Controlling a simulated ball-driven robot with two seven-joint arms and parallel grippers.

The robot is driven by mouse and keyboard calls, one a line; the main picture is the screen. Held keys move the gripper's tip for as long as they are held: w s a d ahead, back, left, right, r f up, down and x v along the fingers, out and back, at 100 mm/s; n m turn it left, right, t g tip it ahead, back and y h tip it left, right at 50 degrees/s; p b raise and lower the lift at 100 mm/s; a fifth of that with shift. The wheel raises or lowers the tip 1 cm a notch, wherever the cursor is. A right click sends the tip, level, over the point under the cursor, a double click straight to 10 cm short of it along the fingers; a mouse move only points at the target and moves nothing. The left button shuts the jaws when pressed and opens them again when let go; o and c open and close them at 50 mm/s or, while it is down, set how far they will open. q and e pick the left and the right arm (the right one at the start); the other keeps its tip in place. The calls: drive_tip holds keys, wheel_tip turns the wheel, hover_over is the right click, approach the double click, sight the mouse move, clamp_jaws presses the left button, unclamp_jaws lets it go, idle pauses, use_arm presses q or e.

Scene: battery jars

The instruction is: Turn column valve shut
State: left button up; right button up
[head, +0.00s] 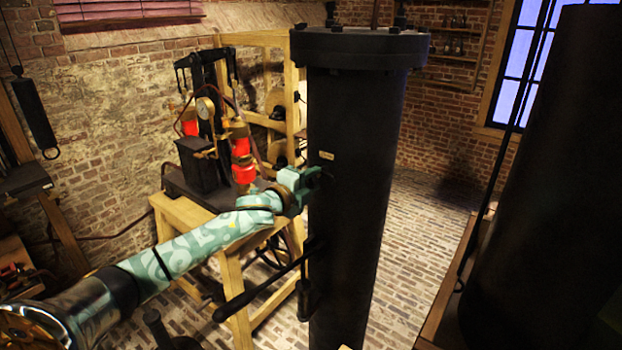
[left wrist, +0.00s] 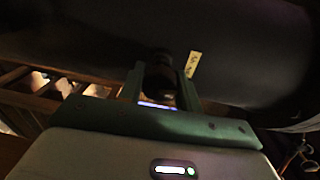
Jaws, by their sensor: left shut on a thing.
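The tall black column (head: 352,220) stands upright right of centre in the head view, and its dark side fills the top of the left wrist view (left wrist: 90,45). My left gripper (head: 313,176) is at the column's left side, below a small brass label (head: 326,155). In the left wrist view my left gripper (left wrist: 161,84) is shut on a dark round valve knob (left wrist: 159,78) between its green fingers. The knob sits against the column beside the yellow label (left wrist: 193,64). The knob's turn position cannot be told. My right gripper is not in view.
A black lever (head: 262,292) sticks out from the column below my left arm. A wooden stand (head: 178,213) with a gauge and red jars (head: 243,162) is behind the arm. Another large black cylinder (head: 555,180) is at the right. Brick floor (head: 420,225) lies open between.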

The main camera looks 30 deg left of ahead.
use_arm(q)
drive_tip(key=shift+d+f+m, duration=0.1)
drive_tip(key=shift+f+m, duration=0.1)
drive_tip(key=shift+m, duration=0.4)
drive_tip(key=shift+s+f, duration=0.1)
drive_tip(key=o, duration=0.9)
drive_tip(key=shift+o, duration=0.2)
drive_tip(key=s+a+r+b, duration=0.1)
drive_tip(key=s+b, duration=0.2)
drive_tip(key=s, duration=1.3)
drive_tip(key=shift+a+r, duration=0.15)
drive_tip(key=shift+r, duration=0.1)
